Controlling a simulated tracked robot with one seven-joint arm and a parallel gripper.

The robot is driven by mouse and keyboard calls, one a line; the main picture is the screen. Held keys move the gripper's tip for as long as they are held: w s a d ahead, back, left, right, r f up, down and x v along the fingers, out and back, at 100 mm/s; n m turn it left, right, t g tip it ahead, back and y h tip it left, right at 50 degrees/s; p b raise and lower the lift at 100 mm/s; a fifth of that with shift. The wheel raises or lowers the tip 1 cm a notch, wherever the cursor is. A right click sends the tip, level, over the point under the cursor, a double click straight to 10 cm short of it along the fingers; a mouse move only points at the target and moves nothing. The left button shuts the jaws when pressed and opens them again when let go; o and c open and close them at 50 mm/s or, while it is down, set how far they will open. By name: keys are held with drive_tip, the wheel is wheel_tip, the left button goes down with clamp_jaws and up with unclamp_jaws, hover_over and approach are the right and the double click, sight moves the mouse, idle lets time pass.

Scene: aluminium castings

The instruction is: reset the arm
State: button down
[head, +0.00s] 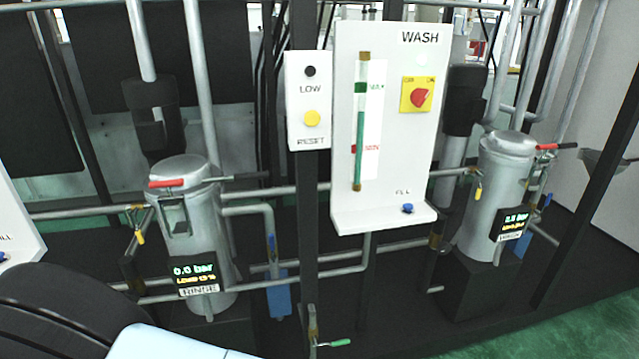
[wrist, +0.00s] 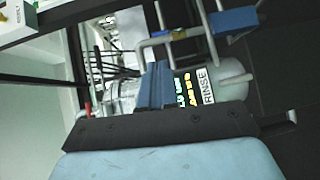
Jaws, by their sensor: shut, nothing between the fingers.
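My gripper (wrist: 156,72) shows in the wrist view as blue fingers shut together, with nothing between them. They stand out from a dark bar above a pale blue part of my arm. Behind them is the grey RINSE canister (wrist: 232,82), seen turned sideways. In the head view this RINSE canister (head: 205,235) stands upright at left, with a red-handled lever on its lid and a display reading 0.0 bar. My gripper's fingers are not in the head view; only dark and pale blue parts of my arm show at lower left.
A WASH panel (head: 385,130) with a red knob and a gauge stands at centre. A small RESET box (head: 308,100) with a yellow button is beside it. A second canister (head: 495,190) stands at right. Pipes and dark posts crowd the space. Green floor (head: 590,325) is clear at lower right.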

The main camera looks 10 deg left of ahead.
drive_tip(key=w+d+r+m+g+h, duration=0.5)
drive_tip(key=w+d+r+g, duration=0.4)
drive_tip(key=w+d+r, duration=0.95)
drive_tip(key=w+d+r+m+g+y, duration=0.1)
drive_tip(key=w+d+r+g, duration=0.1)
drive_tip(key=d, duration=0.3)
drive_tip(key=w+d+r+m+g+y, duration=0.1)
drive_tip(key=w+d+r+m, duration=0.15)
drive_tip(key=d, duration=0.35)
drive_tip(key=s+d+r+m+g+y, duration=0.15)
drive_tip(key=d+r, duration=0.35)
drive_tip(key=d, duration=0.5)
drive_tip(key=s+d+r+m+g+y, duration=0.1)
drive_tip(key=d+r+y, duration=0.25)
drive_tip(key=d, duration=0.55)
drive_tip(key=s+d+r+m+t+y, duration=0.2)
drive_tip(key=s+d+r+m+t, duration=0.1)
drive_tip(key=s+d, duration=0.8)
drive_tip(key=shift+s+d+r+t+y, duration=0.3)
drive_tip(key=shift+s+d+r+t, duration=0.15)
drive_tip(key=shift+d+r, duration=0.4)
drive_tip(key=shift+w+a+r, duration=0.1)
drive_tip(key=shift+a+r, duration=0.05)
drive_tip(key=shift+a, duration=0.15)
